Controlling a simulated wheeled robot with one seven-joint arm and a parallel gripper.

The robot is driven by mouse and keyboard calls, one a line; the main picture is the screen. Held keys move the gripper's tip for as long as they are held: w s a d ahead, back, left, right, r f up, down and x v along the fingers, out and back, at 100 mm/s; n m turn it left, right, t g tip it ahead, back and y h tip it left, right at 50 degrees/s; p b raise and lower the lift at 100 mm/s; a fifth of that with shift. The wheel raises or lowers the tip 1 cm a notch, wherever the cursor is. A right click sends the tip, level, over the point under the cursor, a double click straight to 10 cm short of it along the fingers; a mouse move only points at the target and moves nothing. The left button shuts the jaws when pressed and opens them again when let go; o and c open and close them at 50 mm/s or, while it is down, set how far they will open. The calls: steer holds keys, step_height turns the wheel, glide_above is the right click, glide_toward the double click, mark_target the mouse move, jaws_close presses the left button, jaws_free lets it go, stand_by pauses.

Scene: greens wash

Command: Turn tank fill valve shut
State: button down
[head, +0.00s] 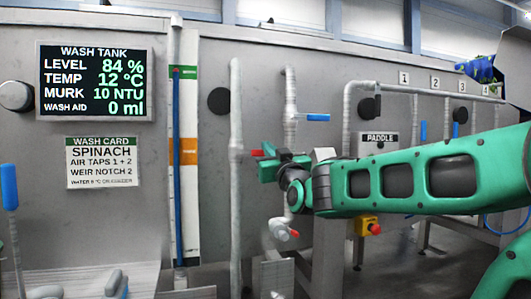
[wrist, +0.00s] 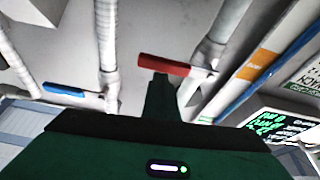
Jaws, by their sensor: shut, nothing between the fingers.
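A red lever handle (head: 256,152) sticks out from the left vertical pipe (head: 236,195), crosswise to it. No label on it can be read, so I cannot confirm it is the tank fill valve. My green gripper (head: 266,170) is shut and empty, right at the lever. In the wrist view, the red lever (wrist: 164,65) lies across just beyond the tip of my gripper (wrist: 160,82); I cannot tell whether they touch. A blue lever (head: 318,117) sits on the middle pipe (head: 290,105) and also shows in the wrist view (wrist: 64,89).
The wash tank display (head: 95,83) reads level 84 %. A wash card (head: 101,162) hangs below it. A red-tipped tap (head: 283,230) is under my forearm. A yellow box with a red button (head: 368,226) stands lower right. A blue-handled lever (head: 9,187) is far left.

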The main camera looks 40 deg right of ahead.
steer(key=s+a, duration=0.3)
steer(key=s, duration=0.5)
steer(key=shift+s+a+r, duration=0.25)
steer(key=shift+s+a, duration=0.05)
stand_by(0.3)
step_height(320, 180, down, 27)
steer(key=s+m+g+y, duration=0.1)
steer(key=s+g+y, duration=0.2)
steer(key=g, duration=0.7)
steer(key=s+a+f+m+g+y, duration=0.1)
steer(key=s+a+f+g+y, duration=0.1)
steer(key=s+f+g, duration=0.3)
steer(key=s+a+f+m+g+y, duration=0.1)
steer(key=s+a+f+g, duration=0.3)
steer(key=s+f, duration=0.4)
steer(key=s+g+y, duration=0.1)
steer(key=s, duration=0.4)
steer(key=shift+f+m+g+y, duration=0.3)
steer(key=shift+a, duration=0.1)
